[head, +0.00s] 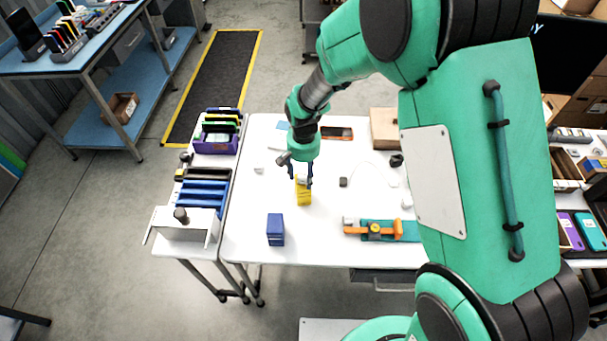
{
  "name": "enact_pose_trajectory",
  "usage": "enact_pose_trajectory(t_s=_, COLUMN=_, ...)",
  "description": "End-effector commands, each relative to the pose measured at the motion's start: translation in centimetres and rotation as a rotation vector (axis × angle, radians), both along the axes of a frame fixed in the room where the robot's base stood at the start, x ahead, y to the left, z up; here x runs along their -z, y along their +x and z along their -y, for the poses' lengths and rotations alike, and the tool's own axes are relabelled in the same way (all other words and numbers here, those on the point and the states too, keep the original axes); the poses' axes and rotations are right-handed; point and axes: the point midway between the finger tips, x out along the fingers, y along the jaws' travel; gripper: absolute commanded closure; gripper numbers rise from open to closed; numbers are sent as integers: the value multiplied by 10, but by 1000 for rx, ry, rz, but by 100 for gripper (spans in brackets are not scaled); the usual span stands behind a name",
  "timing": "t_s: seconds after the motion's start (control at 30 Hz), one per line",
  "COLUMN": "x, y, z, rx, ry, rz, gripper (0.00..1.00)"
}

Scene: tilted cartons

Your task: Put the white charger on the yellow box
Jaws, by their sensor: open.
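My gripper (302,184) points down over the white table, with its dark fingers apart at the top of the yellow box (304,197). The yellow box stands upright near the middle of the table. A small pale patch shows between the fingers at the box's top; it may be the white charger, but it is too small and covered to be sure. Other small white blocks lie apart on the table: one left of the gripper (258,170), one by the orange tool (348,220) and one near my arm (406,203).
A blue box (276,230) stands at the front left of the white table (250,205). An orange tool on a teal base (382,230) lies at front right. A small dark cube (343,182) and a brown carton (384,128) are right of the gripper. My arm hides the table's right side.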

Motion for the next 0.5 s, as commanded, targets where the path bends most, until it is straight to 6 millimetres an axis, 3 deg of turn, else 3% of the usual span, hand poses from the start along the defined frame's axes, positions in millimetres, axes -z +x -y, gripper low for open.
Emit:
enact_pose_trajectory(t_s=0.27, x=-24, y=1, z=0, rx=0, ry=1, rz=2, gripper=50)
enact_pose_trajectory(t_s=0.5, x=-62, y=1, z=0, rx=0, ry=1, rz=3, gripper=50)
